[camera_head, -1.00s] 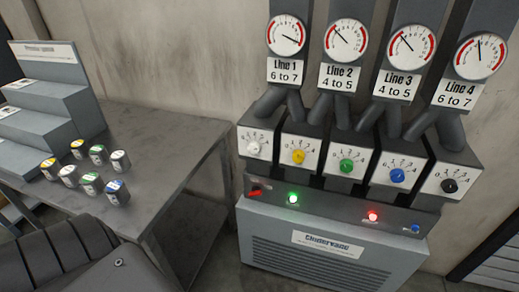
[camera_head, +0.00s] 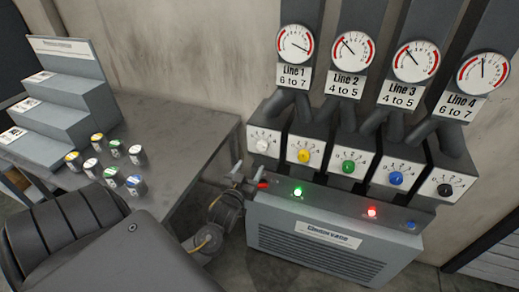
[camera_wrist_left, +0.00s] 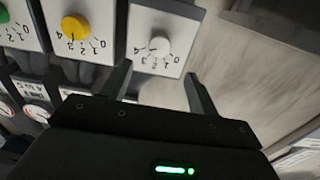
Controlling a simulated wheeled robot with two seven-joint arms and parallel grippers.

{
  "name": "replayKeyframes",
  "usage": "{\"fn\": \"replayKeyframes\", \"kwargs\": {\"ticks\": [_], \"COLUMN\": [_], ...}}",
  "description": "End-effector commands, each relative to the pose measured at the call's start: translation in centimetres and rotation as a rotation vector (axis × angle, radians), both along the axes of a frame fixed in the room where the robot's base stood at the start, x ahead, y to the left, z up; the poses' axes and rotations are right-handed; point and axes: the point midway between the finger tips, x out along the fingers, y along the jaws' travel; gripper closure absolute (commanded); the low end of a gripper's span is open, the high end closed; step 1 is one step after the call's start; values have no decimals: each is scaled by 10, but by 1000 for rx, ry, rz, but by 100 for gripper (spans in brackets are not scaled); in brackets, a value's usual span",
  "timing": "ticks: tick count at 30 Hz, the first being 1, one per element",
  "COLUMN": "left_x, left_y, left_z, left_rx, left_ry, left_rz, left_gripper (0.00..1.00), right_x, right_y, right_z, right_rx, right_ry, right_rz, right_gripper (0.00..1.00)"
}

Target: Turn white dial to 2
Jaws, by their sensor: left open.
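The white dial (camera_head: 262,145) is on the leftmost panel of the machine, under the Line 1 gauge (camera_head: 295,43). In the left wrist view the white dial (camera_wrist_left: 159,46) sits on its numbered plate, seen upside down, beyond and between the fingers. Its exact setting is too small to read. My left gripper (camera_head: 248,174) is open and empty, below and slightly left of the white dial, apart from it. Its two fingers show in the left wrist view (camera_wrist_left: 158,85). My right gripper is not in view.
Yellow (camera_head: 303,156), green (camera_head: 348,167), blue (camera_head: 396,178) and black (camera_head: 445,189) dials line up to the right. A red switch (camera_head: 264,185) and lit lamps lie below. A grey table (camera_head: 190,140) at left holds several small cans and a stepped stand (camera_head: 62,105).

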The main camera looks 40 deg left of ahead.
Motion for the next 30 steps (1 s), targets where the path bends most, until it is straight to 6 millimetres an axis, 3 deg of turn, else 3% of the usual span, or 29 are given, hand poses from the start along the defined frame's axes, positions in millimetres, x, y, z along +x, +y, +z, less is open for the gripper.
{"fn": "replayKeyframes", "kwargs": {"ticks": [18,30], "left_x": [90,101], "left_y": [31,35], "left_z": [1,-1], "left_rx": [3,1], "left_ry": [1,3], "left_rz": [0,-1], "left_gripper": [40,40], "right_x": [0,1], "right_y": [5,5], "right_z": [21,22], "right_rx": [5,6], "right_ry": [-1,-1], "right_rz": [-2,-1], "right_gripper": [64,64]}}
